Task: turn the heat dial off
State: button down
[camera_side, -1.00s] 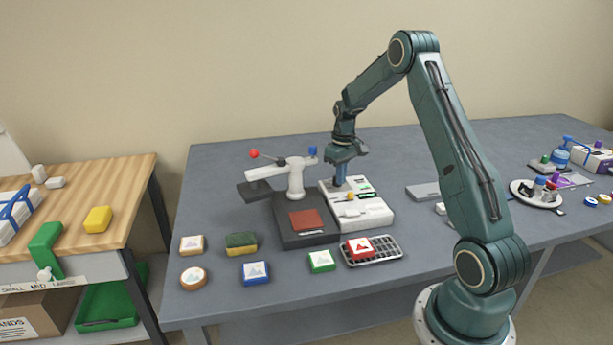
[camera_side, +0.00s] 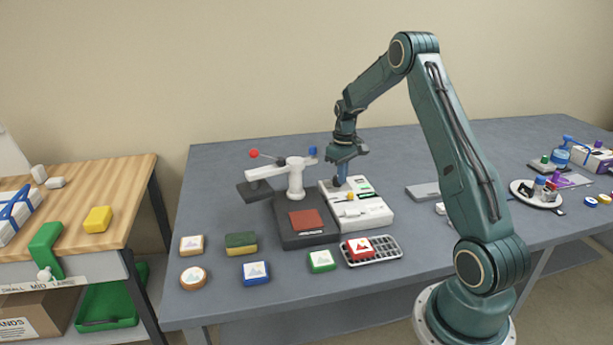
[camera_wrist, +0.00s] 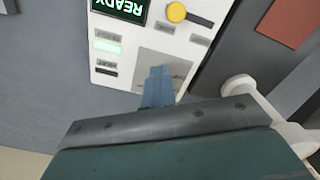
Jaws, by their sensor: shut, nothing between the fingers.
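The white control box (camera_side: 372,213) stands on the grey table beside the press. A round yellow knob (camera_wrist: 176,12), the only dial-like part I see, sits on the box near the top of the wrist view. It also shows in the side view (camera_side: 350,197). My gripper (camera_wrist: 158,72) is shut and empty. Its blue fingertips are over a grey square patch (camera_wrist: 168,68) on the box, apart from the yellow knob. In the side view my gripper (camera_side: 342,182) is at the back part of the box. I cannot tell whether the tips touch it.
A lit READY display (camera_wrist: 120,8) and a pale green lamp (camera_wrist: 107,46) are on the box. The press with a white arm (camera_side: 295,178) and red pad (camera_side: 307,219) stands left of it. A wire tray (camera_side: 388,250) with a red block (camera_side: 359,247) is in front.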

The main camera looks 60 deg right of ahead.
jog(key=shift+d, duration=0.85)
dwell(0.4)
jog(key=shift+s, duration=0.2)
jog(key=shift+s+d, duration=0.1)
jog(key=shift+s, duration=0.15)
jog(key=shift+r, duration=0.15)
notch_tip(320, 180, up, 6)
jog(key=shift+f, duration=0.1)
dwell(0.7)
